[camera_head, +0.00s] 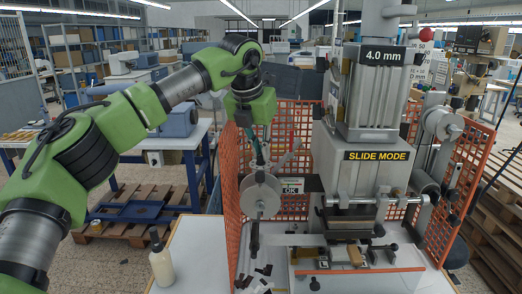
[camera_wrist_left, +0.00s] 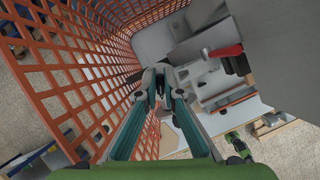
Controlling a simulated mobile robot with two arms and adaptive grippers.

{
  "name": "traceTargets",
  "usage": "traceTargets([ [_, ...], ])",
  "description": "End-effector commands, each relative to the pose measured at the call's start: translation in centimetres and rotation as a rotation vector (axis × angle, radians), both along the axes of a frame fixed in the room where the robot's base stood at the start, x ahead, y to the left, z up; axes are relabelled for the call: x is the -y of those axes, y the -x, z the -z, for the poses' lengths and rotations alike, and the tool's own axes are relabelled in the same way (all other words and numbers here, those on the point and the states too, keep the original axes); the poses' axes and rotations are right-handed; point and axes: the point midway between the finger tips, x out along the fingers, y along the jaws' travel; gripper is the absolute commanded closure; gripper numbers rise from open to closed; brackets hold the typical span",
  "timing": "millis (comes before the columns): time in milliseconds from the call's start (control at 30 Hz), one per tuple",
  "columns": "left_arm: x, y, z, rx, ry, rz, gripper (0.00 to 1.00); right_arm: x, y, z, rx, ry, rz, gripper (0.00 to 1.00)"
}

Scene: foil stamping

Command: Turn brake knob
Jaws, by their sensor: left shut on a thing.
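The foil stamping machine (camera_head: 358,170) stands at the right of centre in the head view. A round grey reel (camera_head: 260,196) is on its left side, inside the orange guard. My left gripper (camera_head: 260,163) points down just above and behind the reel's top edge. In the left wrist view my left gripper (camera_wrist_left: 160,78) has its fingertips drawn together around a small dark piece, which I take to be the brake knob. The fingers hide most of it, so its turn angle cannot be told.
Orange mesh guard (camera_head: 231,180) stands close to the left arm, and shows large in the left wrist view (camera_wrist_left: 70,75). A cream bottle (camera_head: 161,262) stands on the white table (camera_head: 200,250). A red handle (camera_wrist_left: 224,51) is right of the fingers in the wrist view.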

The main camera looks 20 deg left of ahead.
Motion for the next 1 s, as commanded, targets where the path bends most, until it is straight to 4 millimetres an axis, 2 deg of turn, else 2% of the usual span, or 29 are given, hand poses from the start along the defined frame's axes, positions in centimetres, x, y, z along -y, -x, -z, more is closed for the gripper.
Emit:
traceTargets([
  [200, 0.0, 0.0, -0.2, 0.003, 0.001, -0.002, 1.0, 0.0, 0.0, 0.0, 0.0, 0.0, 0.0, 1.0],
  [300, 0.0, 0.0, -0.1, 0.003, 0.001, -0.002, 0.76, 0.0, 0.0, 0.0, 0.0, 0.0, -0.001, 1.0],
  [667, 0.0, 0.1, -0.2, 0.001, 0.001, -0.002, 0.76, 0.1, 0.1, 0.0, -0.001, 0.001, -0.001, 1.0],
  [867, -0.1, 1.0, -2.6, 0.004, 0.0, -0.002, 0.76, 0.0, 0.1, 0.0, -0.001, 0.0, 0.0, 1.0],
  [1000, -0.2, 2.1, -5.5, 0.006, 0.002, -0.001, 0.76, 0.0, 0.1, 0.0, -0.001, 0.0, 0.0, 1.0],
])
